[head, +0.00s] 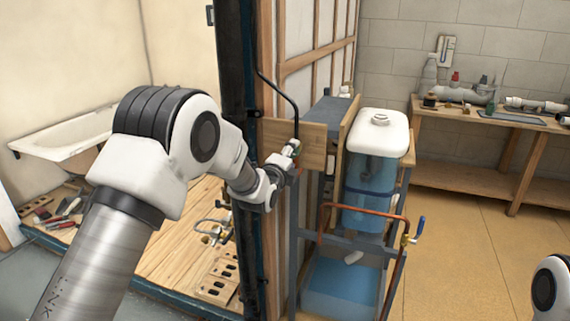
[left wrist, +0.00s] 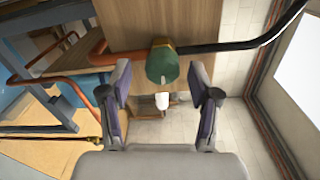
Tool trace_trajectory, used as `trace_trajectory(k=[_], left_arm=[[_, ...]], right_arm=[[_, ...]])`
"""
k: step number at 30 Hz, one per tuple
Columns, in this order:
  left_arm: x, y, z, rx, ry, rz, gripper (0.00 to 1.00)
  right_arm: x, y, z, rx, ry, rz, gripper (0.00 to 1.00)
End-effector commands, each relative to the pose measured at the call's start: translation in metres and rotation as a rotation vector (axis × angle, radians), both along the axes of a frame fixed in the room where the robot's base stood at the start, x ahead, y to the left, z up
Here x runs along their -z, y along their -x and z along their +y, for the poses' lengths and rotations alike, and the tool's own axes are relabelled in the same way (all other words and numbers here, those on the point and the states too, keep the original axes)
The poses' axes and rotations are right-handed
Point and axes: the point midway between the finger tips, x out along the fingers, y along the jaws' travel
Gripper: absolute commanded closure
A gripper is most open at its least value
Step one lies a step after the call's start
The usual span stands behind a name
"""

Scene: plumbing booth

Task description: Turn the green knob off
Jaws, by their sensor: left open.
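The green knob (left wrist: 163,65) shows in the left wrist view, facing the camera on a brass valve body mounted on a wooden board (left wrist: 200,20). A dark pipe (left wrist: 245,45) runs from the valve to the right and a copper pipe (left wrist: 90,60) to the left. My left gripper (left wrist: 162,78) is open, its two fingers on either side of the knob in the picture, with gaps between. I cannot tell whether the fingertips reach its depth. In the head view my left gripper (head: 288,158) is at the board and hides most of the knob. My right gripper is out of view.
A dark post (head: 232,100) stands close beside my left arm. A water tank (head: 370,180) on a frame with a copper pipe (head: 345,207) and a blue-handled valve (head: 420,226) stands to the right. A workbench (head: 490,120) with fittings is behind.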

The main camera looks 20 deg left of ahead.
Motion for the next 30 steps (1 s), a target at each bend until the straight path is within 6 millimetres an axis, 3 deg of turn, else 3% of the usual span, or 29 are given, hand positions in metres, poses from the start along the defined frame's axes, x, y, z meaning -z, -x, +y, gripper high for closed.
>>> trace_trajectory(k=[9,13,28,30], left_arm=[[-0.002,0.078,0.002,0.001,-0.001,0.003,0.38],[-0.003,0.100,0.002,0.002,-0.001,0.002,0.38],[-0.002,0.107,0.002,0.002,-0.001,0.002,0.38],[0.005,0.107,0.002,0.001,-0.002,0.017,0.38]], right_arm=[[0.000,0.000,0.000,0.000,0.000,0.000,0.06],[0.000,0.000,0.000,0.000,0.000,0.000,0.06],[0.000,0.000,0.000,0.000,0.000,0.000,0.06],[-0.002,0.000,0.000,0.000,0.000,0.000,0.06]])
